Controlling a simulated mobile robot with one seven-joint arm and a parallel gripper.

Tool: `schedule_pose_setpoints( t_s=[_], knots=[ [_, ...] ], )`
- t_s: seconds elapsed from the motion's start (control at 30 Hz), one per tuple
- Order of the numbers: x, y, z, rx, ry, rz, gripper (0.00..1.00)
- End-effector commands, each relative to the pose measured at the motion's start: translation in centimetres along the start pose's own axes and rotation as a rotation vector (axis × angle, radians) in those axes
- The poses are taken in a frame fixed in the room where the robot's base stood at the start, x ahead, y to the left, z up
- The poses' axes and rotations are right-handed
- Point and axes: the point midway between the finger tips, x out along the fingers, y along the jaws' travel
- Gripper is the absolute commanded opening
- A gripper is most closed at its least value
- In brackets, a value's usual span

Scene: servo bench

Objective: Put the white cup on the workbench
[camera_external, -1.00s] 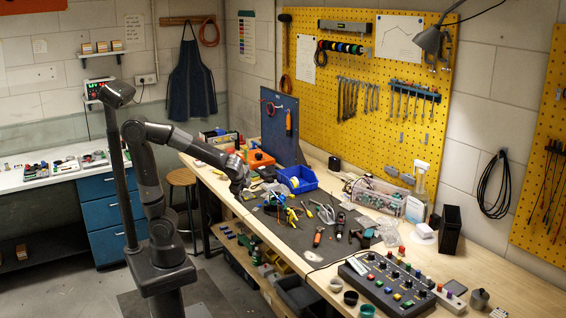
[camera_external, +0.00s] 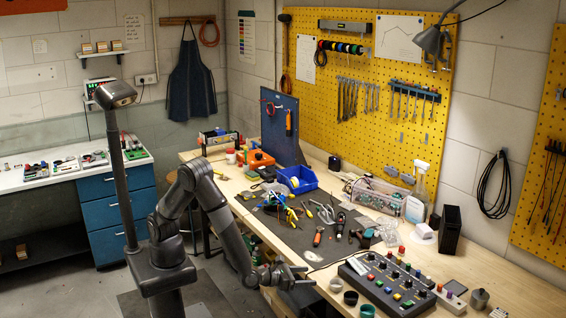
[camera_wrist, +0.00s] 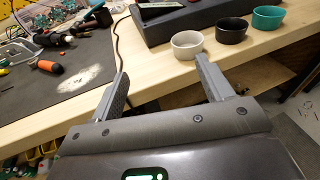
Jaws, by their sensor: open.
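The white cup (camera_wrist: 187,44) stands upright on the workbench (camera_wrist: 152,72) near its front edge, first in a row of three cups in the wrist view. It also shows as a small pale cup in the external view (camera_external: 336,284). My gripper (camera_wrist: 158,75) is open and empty, its two fingers spread and pointing toward the bench edge. The right finger's tip is just in front of the white cup in the picture; I cannot tell if they touch. In the external view my gripper (camera_external: 300,275) is at the bench's front edge, left of the cup.
A black cup (camera_wrist: 231,31) and a teal cup (camera_wrist: 268,18) stand to the right of the white cup. A dark control box (camera_external: 388,283) lies behind them. Pliers and screwdrivers lie on the dark mat (camera_external: 290,235) to the left. Bare wood lies between mat and cups.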

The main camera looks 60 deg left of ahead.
Motion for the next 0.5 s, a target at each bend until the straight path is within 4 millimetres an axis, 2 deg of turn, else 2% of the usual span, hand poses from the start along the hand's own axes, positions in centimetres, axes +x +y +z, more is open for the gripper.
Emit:
schedule_pose_setpoints(
  t_s=[0.07, 0.17, 0.5],
  knots=[
    [-0.7, -2.1, -1.3, 0.046, -0.007, -0.056, 0.73],
    [-0.9, -3.2, -2.0, 0.072, -0.013, -0.090, 0.73],
    [3.8, -3.8, -2.0, 0.075, -0.014, -0.093, 0.73]
  ],
)
